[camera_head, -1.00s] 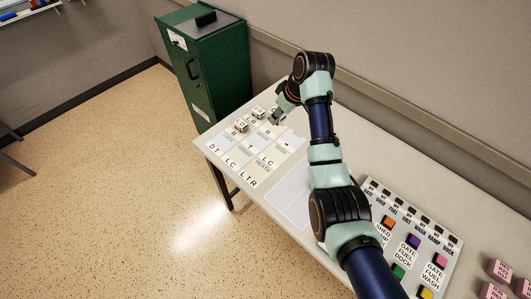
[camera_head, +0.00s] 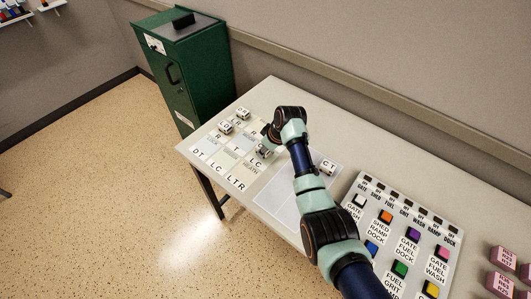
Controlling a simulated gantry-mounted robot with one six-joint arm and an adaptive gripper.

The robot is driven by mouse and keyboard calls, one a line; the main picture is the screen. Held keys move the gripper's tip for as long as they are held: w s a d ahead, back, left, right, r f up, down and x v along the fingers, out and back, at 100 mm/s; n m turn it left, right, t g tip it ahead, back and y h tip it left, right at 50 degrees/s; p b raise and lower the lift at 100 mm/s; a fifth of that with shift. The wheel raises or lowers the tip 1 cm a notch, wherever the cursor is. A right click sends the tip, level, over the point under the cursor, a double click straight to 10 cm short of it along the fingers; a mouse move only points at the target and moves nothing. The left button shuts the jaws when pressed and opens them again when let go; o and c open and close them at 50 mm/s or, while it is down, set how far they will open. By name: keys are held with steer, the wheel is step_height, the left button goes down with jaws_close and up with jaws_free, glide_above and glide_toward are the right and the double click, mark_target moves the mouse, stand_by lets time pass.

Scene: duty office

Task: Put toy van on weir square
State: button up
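A printed board of pale squares (camera_head: 212,147) lies at the left end of the table. Its square names are too small to read surely, so I cannot tell which is the weir square. Small white lettered blocks, which may be the toy vans, stand at its back: one (camera_head: 226,127) and another (camera_head: 243,112). A third white block (camera_head: 328,167), marked like "CT", stands right of my arm. My gripper (camera_head: 265,147) is low over the board's right side. A whitish lettered thing (camera_head: 263,153) shows at its fingertips; whether it is gripped is unclear.
A blank outlined panel (camera_head: 275,200) lies right of the board, partly under my arm. A labelled panel with coloured buttons (camera_head: 405,235) lies further right. Pink blocks (camera_head: 502,257) stand at the far right. A green cabinet (camera_head: 190,75) stands behind the table's left end.

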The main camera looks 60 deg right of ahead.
steer(key=shift+f, duration=0.65)
steer(key=shift+f, duration=0.2)
steer(key=o, duration=1.1)
steer(key=shift+r, duration=0.3)
steer(key=p+v, duration=0.4)
steer(key=v, duration=0.7)
steer(key=shift+s+r, duration=0.3)
steer(key=shift+r, duration=0.05)
